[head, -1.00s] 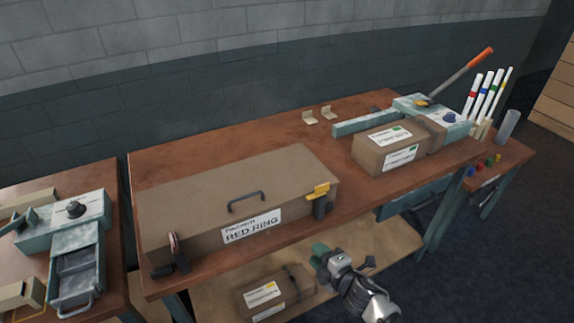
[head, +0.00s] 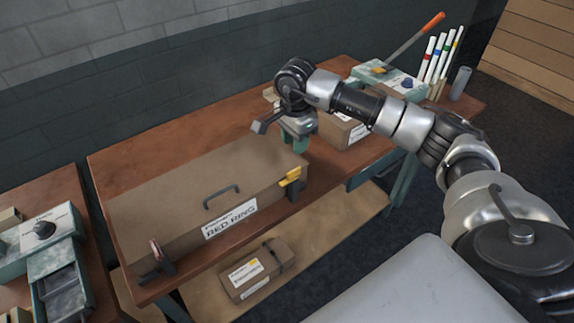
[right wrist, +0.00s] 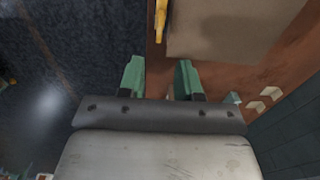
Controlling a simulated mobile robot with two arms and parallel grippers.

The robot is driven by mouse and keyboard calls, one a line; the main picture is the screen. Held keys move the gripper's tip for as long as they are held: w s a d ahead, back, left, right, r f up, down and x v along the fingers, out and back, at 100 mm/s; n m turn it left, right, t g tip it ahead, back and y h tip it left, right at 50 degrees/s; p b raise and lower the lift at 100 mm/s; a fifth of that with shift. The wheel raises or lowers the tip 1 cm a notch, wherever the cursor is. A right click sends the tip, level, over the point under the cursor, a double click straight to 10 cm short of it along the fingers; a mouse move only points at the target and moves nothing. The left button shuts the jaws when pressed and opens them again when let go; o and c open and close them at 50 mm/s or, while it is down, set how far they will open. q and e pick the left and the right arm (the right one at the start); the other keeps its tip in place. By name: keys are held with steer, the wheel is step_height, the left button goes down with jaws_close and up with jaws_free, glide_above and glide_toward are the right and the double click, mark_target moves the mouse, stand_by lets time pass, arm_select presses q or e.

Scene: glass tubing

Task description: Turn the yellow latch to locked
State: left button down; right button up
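The yellow latch (head: 290,177) sits at the right front corner of a long brown case labelled RED RING (head: 165,190), which lies closed on the workbench. The latch also shows at the top of the right wrist view (right wrist: 161,18), beside the case (right wrist: 225,25). My right gripper (head: 298,147) hangs above the bench, just beyond the case's right end and apart from the latch. In the right wrist view its green fingers (right wrist: 158,75) are spread with nothing between them. My left gripper is not in view.
A dark latch with a red part (head: 158,256) is at the case's left front corner. A cardboard box (head: 342,131) and a teal device with an orange-handled lever (head: 410,40) stand at the bench's right. Another box (head: 254,270) lies on the lower shelf.

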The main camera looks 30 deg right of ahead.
mark_target(294, 170)
step_height(294, 170, down, 10)
steer(key=p, duration=0.3)
steer(key=shift+r, duration=0.25)
steer(key=shift+f, duration=0.45)
steer(key=shift+c, duration=0.3)
jaws_close()
